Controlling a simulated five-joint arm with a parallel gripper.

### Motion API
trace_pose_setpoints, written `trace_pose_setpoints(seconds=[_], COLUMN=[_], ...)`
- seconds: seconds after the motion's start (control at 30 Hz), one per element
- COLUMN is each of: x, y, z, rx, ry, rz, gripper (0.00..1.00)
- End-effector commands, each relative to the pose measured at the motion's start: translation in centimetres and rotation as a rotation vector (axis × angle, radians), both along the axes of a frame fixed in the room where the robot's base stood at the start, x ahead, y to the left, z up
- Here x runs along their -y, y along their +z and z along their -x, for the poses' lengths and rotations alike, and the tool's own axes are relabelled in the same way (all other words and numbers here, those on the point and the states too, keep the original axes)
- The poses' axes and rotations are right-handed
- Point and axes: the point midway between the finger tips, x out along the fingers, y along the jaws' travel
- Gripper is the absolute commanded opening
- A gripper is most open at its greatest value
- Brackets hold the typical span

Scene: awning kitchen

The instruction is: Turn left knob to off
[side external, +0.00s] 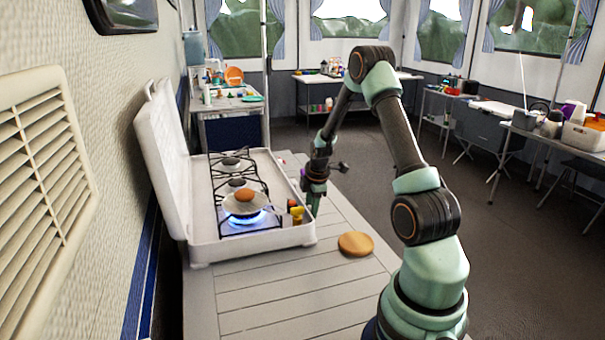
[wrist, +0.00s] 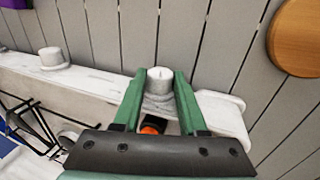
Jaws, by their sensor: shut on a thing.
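The left knob (wrist: 160,80) is a white round knob with a thin line on its top, on the front edge of the stove. My gripper (wrist: 161,76) is shut on it, with a green finger on each side. In the side external view my gripper (side external: 312,204) is low at the stove's front edge, and the knob is hidden there. A second white knob (wrist: 54,57) stands apart to the left in the wrist view. The white stove (side external: 262,242) has its lid open.
Small yellow and red items (side external: 296,214) stand in the stove's near front corner, close to my gripper. A round wooden board (side external: 356,244) lies on the slatted table (side external: 270,298), which is otherwise clear in front.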

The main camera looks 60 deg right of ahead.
Motion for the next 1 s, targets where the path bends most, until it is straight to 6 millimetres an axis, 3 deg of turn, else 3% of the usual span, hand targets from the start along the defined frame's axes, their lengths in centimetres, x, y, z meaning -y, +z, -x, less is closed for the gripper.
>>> trace_pose_setpoints(seconds=[1.0], x=[0.58], y=[0.01], z=[-0.52], rx=[-0.299], ry=[-0.002], rz=[-0.286], gripper=[0.01])
